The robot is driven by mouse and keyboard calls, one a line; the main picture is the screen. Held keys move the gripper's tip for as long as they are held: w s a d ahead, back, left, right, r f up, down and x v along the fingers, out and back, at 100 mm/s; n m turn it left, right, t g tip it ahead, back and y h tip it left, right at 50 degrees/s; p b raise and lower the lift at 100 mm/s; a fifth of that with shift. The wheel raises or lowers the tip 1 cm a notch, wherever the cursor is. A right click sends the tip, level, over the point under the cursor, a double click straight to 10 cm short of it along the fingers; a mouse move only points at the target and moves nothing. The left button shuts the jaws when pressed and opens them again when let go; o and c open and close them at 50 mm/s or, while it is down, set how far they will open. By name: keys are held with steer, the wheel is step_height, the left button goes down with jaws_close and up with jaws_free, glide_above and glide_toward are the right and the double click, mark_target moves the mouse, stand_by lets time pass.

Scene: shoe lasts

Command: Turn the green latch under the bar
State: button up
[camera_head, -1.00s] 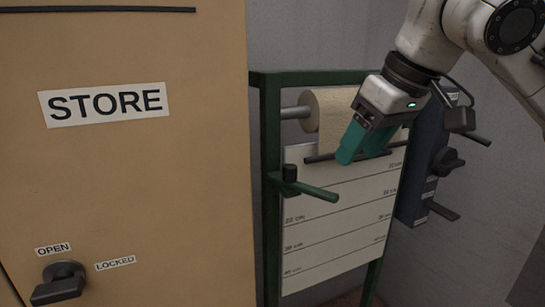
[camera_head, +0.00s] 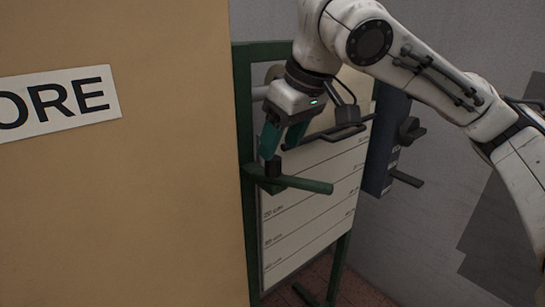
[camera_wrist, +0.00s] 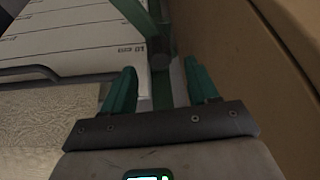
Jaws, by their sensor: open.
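The green latch (camera_head: 300,184) is a lever on the green frame, below the dark bar (camera_head: 335,131). It sticks out to the right from a dark round pivot knob (camera_head: 273,166). My gripper (camera_head: 279,145) is open and empty, with teal fingers pointing down just above the knob. In the wrist view, my gripper (camera_wrist: 160,76) has its two fingers apart, with the dark knob (camera_wrist: 160,62) between and beyond the tips. The green latch (camera_wrist: 140,18) runs up and left from it there. I cannot tell whether a finger touches the knob.
A tan cabinet (camera_head: 120,200) stands close on the left. The green frame (camera_head: 245,120) carries a white ruled board (camera_head: 310,200) and a paper roll, mostly hidden by my arm. A blue box (camera_head: 385,150) with dark handles is on the wall to the right.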

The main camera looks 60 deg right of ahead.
mark_target(275, 159)
steer(key=shift+x, duration=2.5)
steer(key=shift+c, duration=0.3)
steer(key=shift+s, duration=0.1)
jaws_close()
